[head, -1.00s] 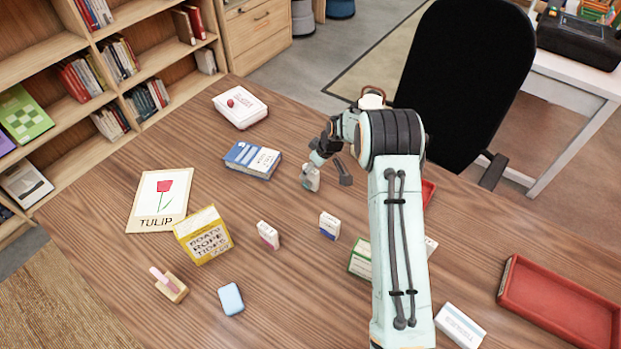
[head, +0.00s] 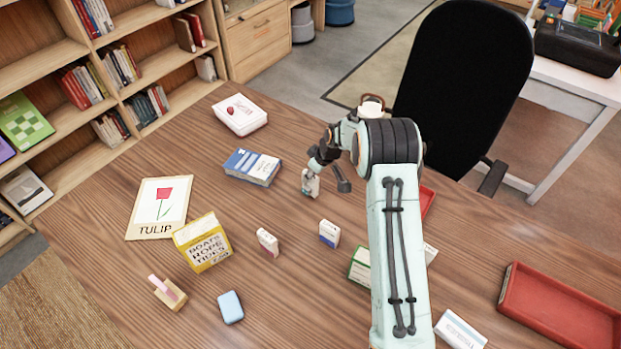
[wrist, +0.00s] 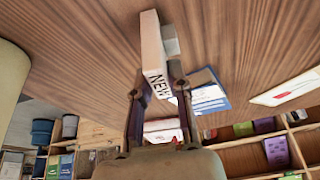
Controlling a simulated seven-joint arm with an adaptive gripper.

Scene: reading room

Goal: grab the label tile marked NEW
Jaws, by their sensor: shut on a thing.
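The white tile marked NEW (wrist: 153,52) sits between the two dark fingers of my gripper (wrist: 157,88) in the wrist view, its lettering near the fingers. My gripper is shut on it. In the head view, my gripper (head: 319,168) reaches down to the pale tile (head: 311,186) in the upper middle of the table. Its lettering cannot be read there. Whether the tile touches the table is unclear.
On the wooden table (head: 290,290), a blue-and-white box (head: 252,167) lies left of my gripper. Small blocks with a pink end (head: 268,241) and blue end (head: 329,233) stand nearer. A red tray (head: 560,305) is at right. A black chair (head: 460,80) stands behind.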

